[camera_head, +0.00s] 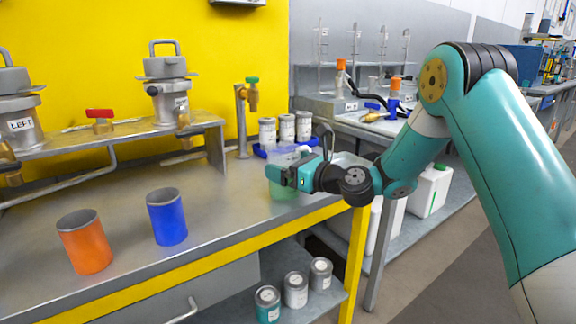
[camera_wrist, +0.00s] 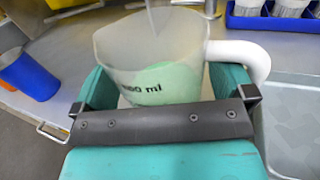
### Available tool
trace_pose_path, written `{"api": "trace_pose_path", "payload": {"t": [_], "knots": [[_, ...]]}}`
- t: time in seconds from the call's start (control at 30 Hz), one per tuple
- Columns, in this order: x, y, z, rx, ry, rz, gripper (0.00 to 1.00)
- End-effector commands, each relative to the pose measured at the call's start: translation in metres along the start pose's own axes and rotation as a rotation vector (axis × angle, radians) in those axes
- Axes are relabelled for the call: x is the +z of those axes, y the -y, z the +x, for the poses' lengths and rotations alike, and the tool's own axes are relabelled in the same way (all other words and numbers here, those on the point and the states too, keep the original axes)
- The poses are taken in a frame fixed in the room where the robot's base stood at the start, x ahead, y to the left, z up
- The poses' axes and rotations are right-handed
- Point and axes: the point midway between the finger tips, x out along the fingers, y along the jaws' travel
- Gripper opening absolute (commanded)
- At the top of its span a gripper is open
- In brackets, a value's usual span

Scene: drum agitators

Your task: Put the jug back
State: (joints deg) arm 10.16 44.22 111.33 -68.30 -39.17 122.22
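The jug (camera_wrist: 150,55) is translucent, with a white handle (camera_wrist: 240,58) on its right, a ml marking and pale green contents. It is upright in the wrist view. My gripper (camera_wrist: 163,88) has one finger on each side of the jug, both close against its wall, and appears shut on it. In the head view my gripper (camera_head: 290,178) is over the right end of the bench, with the jug (camera_head: 284,188) partly hidden behind it. I cannot tell whether the jug's base touches the bench.
A tap with a green handle (camera_head: 252,95) stands behind the jug. A blue tray (camera_head: 262,153) with several grey-lidded containers is behind it. An orange cup (camera_head: 84,245) and a blue cup (camera_head: 167,218) stand left on the bench. Bare bench (camera_head: 225,205) lies between.

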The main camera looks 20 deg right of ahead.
Motion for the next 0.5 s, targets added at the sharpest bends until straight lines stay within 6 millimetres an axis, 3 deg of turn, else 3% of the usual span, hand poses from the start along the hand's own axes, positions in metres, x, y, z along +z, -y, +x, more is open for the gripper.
{"api": "trace_pose_path", "payload": {"t": [0.27, 0.5], "knots": [[0.004, 0.0, -0.002, -0.001, -0.001, 0.001, 1.0], [0.002, 0.002, -0.046, -0.006, -0.003, 0.005, 1.0]]}}
